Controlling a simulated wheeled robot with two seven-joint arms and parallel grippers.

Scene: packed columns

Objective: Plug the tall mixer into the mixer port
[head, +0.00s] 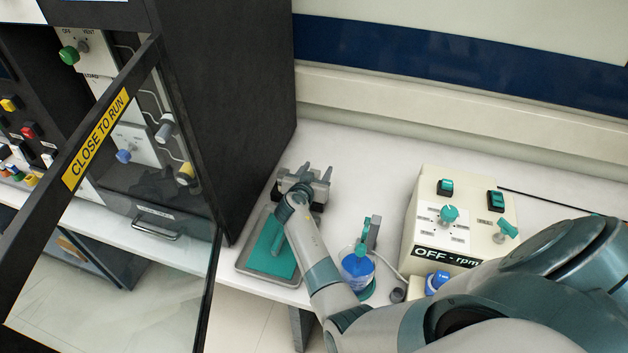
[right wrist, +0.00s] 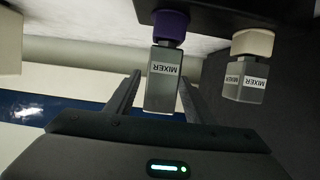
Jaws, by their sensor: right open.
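My right gripper (head: 316,170) is open over a dark rack (head: 318,204) on the white bench. In the right wrist view its two fingers (right wrist: 160,82) are on either side of a grey block labelled MIXER (right wrist: 162,82) with a purple end. I cannot tell whether the fingers touch it. A second grey MIXER block (right wrist: 246,84) with a cream end stands beside it and looks shorter. Both join a dark surface by their coloured ends. The mixers cannot be told apart in the head view. I cannot identify the mixer port. My left gripper is out of view.
A black cabinet (head: 240,105) with an open glass door marked CLOSE TO RUN (head: 95,140) stands at left. A tray with a teal mat (head: 262,245), a blue bottle (head: 357,266) and a cream control box (head: 425,200) share the bench. Bare bench lies behind the rack.

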